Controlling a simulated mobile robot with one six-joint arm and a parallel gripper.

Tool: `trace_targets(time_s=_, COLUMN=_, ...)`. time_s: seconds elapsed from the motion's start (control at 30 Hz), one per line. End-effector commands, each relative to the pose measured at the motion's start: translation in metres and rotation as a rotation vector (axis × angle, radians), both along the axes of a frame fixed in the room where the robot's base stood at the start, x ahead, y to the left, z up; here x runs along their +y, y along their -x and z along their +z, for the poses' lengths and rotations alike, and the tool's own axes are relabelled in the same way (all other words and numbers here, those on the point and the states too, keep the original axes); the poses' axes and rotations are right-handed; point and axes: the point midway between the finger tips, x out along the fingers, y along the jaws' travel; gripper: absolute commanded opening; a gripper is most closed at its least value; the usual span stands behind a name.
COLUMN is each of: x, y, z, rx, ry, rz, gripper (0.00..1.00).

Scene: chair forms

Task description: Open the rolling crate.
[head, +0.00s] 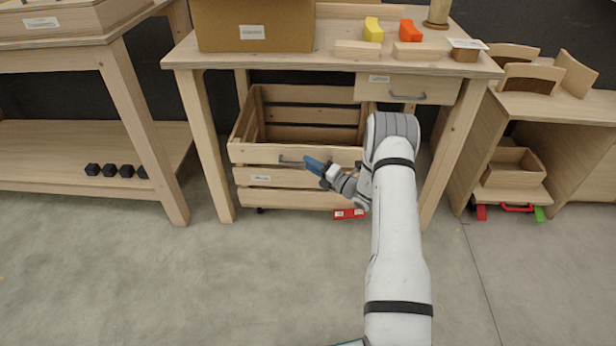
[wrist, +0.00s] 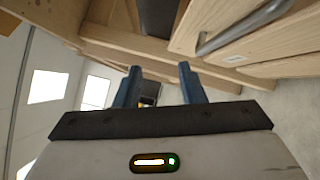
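The rolling crate (head: 298,199) is a slatted pale wooden box with an open top, under the middle workbench. Its inside looks empty. A grey bar handle (head: 290,162) sits on its upper front slat, with a white label below. My gripper (head: 314,164), with blue fingers, is in front of that slat, just right of the handle, pointing left. In the wrist view, the fingers (wrist: 158,84) stand apart with nothing held between them. There, a handle (wrist: 245,28), seemingly the crate's, lies to the upper right, outside the fingers. My wrist hides part of the crate's right front.
The workbench (head: 330,60) carries a cardboard box (head: 254,25) and coloured blocks; its small drawer (head: 408,89) is above the crate's right side. A red object (head: 349,214) lies by the crate's lower right. Bench legs flank the crate. The floor in front is clear.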

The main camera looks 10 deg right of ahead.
Motion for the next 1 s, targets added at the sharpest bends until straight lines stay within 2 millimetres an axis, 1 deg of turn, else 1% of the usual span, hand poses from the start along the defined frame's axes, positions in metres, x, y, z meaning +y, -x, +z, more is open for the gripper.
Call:
trace_targets(time_s=0.03, x=-0.012, y=-0.003, z=-0.032, rx=0.026, ry=-0.056, rz=-0.048, gripper=0.36)
trace_targets(time_s=0.1, x=-0.025, y=-0.005, z=-0.053, rx=0.049, ry=-0.118, rz=-0.1, gripper=0.36)
trace_targets(time_s=0.2, x=-0.037, y=-0.007, z=-0.07, rx=0.066, ry=-0.173, rz=-0.146, gripper=0.36)
trace_targets(time_s=0.23, x=-0.039, y=-0.008, z=-0.072, rx=0.07, ry=-0.182, rz=-0.154, gripper=0.36)
trace_targets(time_s=0.37, x=-0.037, y=-0.016, z=-0.074, rx=0.071, ry=-0.195, rz=-0.163, gripper=0.36)
trace_targets(time_s=0.6, x=-0.018, y=-0.048, z=-0.07, rx=0.07, ry=-0.193, rz=-0.161, gripper=0.36)
trace_targets(time_s=0.73, x=-0.009, y=-0.063, z=-0.067, rx=0.071, ry=-0.192, rz=-0.161, gripper=0.36)
trace_targets(time_s=0.83, x=-0.005, y=-0.071, z=-0.065, rx=0.072, ry=-0.193, rz=-0.163, gripper=0.36)
trace_targets(time_s=1.0, x=-0.003, y=-0.075, z=-0.062, rx=0.073, ry=-0.194, rz=-0.164, gripper=0.36)
